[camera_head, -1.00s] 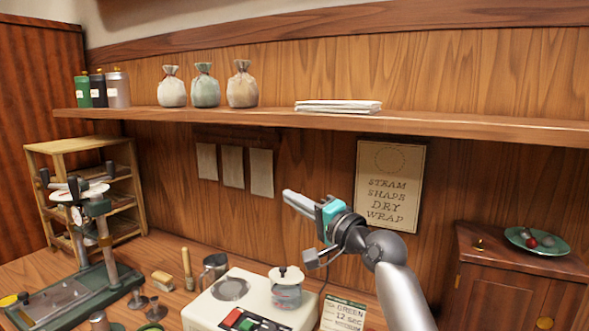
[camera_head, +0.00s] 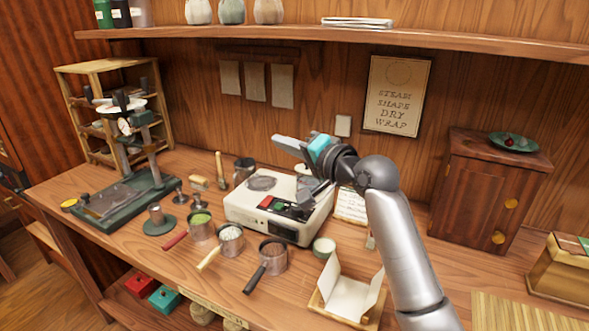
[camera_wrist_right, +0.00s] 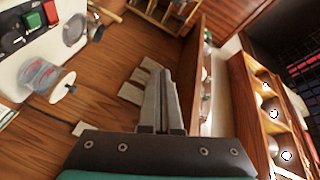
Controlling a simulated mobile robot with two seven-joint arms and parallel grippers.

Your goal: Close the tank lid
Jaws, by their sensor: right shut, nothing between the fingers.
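The tank (camera_wrist_right: 43,76) is a clear vessel at the side of the cream steam machine (camera_head: 245,208). Its white lid (camera_wrist_right: 62,86) with a dark knob is at the tank's top; I cannot tell whether it sits fully seated. In the head view my right gripper hides most of the tank, and only a pale bit of the lid (camera_head: 303,168) shows. My right gripper (camera_head: 281,141) is shut and empty, apparently above the machine. In the right wrist view its fingers (camera_wrist_right: 157,76) are together, apart from the tank. My left gripper is not in view.
Handled cups, including a black-handled one (camera_head: 272,256), stand in front. A green press (camera_head: 125,200) is at left, a wooden cabinet (camera_head: 484,190) at right. The shelf (camera_head: 300,36) overhangs the back.

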